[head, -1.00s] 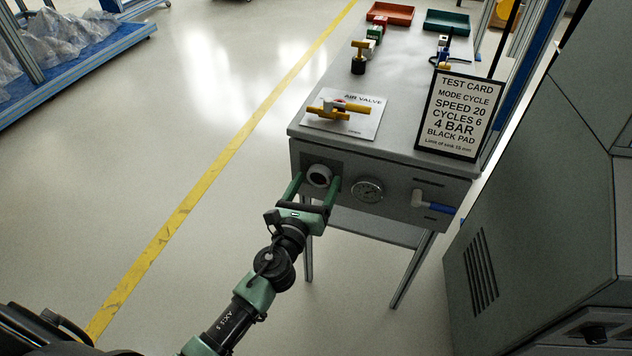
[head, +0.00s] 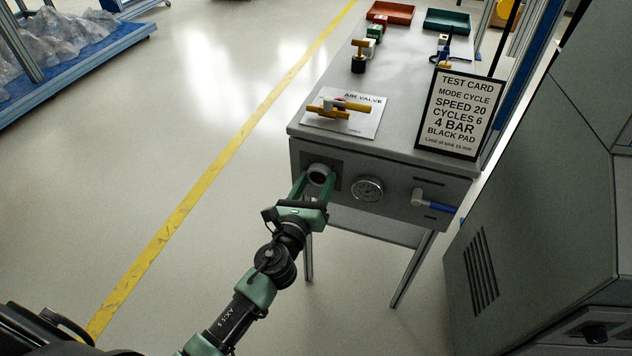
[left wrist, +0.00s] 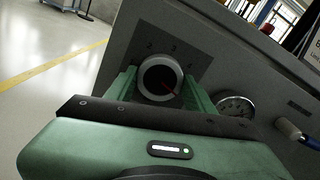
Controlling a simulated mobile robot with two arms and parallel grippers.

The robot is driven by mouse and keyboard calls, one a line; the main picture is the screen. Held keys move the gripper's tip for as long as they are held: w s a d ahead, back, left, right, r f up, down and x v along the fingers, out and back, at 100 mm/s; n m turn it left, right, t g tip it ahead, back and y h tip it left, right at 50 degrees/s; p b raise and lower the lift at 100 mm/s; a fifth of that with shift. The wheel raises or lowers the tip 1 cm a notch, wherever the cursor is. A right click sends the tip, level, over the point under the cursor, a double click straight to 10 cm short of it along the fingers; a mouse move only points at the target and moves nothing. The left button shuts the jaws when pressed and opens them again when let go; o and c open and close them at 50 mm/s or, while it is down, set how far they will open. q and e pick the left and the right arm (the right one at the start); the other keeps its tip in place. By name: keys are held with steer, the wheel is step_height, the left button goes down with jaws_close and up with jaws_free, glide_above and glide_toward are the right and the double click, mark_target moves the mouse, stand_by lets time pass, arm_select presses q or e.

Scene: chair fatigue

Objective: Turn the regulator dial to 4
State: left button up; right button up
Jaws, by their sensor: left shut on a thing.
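The regulator dial (head: 318,172) is a round knob with a light rim on the front face of the grey bench. My left gripper (head: 316,184) is shut on the dial, one green finger on each side. It also shows in the left wrist view (left wrist: 160,92). A pressure gauge (head: 368,189) sits right of the dial; its reading is too small to tell. My right gripper is not in view.
A blue-handled valve (head: 434,203) sticks out right of the gauge. On the bench top are a yellow-handled air valve (head: 340,107) and a test card (head: 460,114) reading 4 BAR. A grey cabinet (head: 545,200) stands at the right.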

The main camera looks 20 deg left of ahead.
arm_select(q)
steer(key=shift+f+n, duration=0.1)
steer(key=shift+n, duration=0.6)
steer(key=n, duration=0.2)
steer(key=shift+n+b, duration=0.35)
steer(key=shift+n, duration=0.05)
steer(key=n, duration=0.3)
steer(key=shift+n, duration=0.3)
steer(key=n, duration=0.3)
steer(key=shift+n, duration=0.7)
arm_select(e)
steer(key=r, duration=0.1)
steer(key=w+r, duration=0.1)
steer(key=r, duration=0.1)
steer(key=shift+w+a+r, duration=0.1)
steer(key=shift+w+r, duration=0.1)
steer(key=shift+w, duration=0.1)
arm_select(q)
steer(key=o, duration=1.4)
steer(key=shift+c, duration=0.2)
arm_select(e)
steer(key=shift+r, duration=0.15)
